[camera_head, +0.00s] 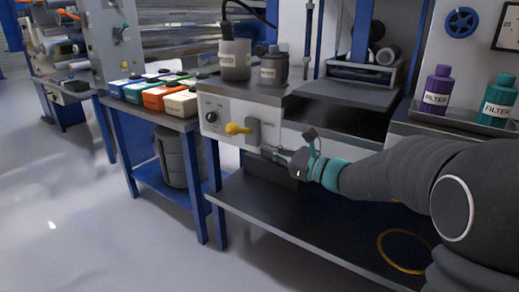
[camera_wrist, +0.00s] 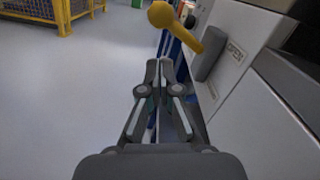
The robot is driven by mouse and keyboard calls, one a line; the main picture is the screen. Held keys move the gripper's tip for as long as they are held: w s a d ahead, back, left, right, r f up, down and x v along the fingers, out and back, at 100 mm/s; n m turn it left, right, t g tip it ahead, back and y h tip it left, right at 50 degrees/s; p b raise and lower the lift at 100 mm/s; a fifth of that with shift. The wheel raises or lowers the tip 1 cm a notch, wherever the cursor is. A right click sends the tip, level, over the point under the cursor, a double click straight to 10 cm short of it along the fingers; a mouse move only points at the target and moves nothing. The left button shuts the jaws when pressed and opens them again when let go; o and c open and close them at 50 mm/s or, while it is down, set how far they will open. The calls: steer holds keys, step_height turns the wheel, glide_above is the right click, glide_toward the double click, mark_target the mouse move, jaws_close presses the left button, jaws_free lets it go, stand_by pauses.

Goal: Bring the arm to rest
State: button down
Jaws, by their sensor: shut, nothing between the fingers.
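My arm (camera_head: 400,178) reaches in from the right in the head view, in front of the workbench. My gripper (camera_head: 268,149) points left, close to the bench's front panel and just below a yellow lever (camera_head: 237,129). In the wrist view my gripper (camera_wrist: 159,66) is shut and empty, its fingertips together. The yellow lever also shows there (camera_wrist: 182,28), ahead of the fingertips. I cannot tell from these views whether the fingers touch the panel.
A grey cup (camera_head: 235,60) and a dark jar (camera_head: 273,68) stand on the bench top. Purple (camera_head: 437,90) and teal (camera_head: 498,101) FILTER bottles stand at right. Coloured boxes (camera_head: 166,95) lie on the left table. A lower shelf (camera_head: 290,215) runs beneath my gripper. Floor at left is clear.

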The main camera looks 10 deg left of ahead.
steer(key=shift+s+d, duration=0.1)
steer(key=shift+d, duration=0.35)
steer(key=s+f+n+g+h, duration=0.3)
steer(key=s+f+n, duration=0.2)
steer(key=f, duration=0.3)
steer(key=s+d+f+n+g+h+p, duration=0.1)
steer(key=s+d+f+n+g+h, duration=0.15)
steer(key=s, duration=0.25)
steer(key=s+d+f+n+g+h, duration=0.1)
steer(key=s+d+f+n+h, duration=0.15)
steer(key=s+n, duration=0.2)
steer(key=s+d+r+n+t+h+p, duration=0.25)
steer(key=s+d+n+h, duration=0.35)
steer(key=s+d, duration=0.6)
steer(key=s+d+r+n+t+h+p, duration=0.1)
steer(key=s+d+r+t+h+p, duration=0.1)
steer(key=d+r, duration=0.5)
steer(key=shift+s+d+r+t+h+p, duration=0.35)
steer(key=shift+s+d+h+p, duration=0.25)
steer(key=shift+s+d, duration=0.45)
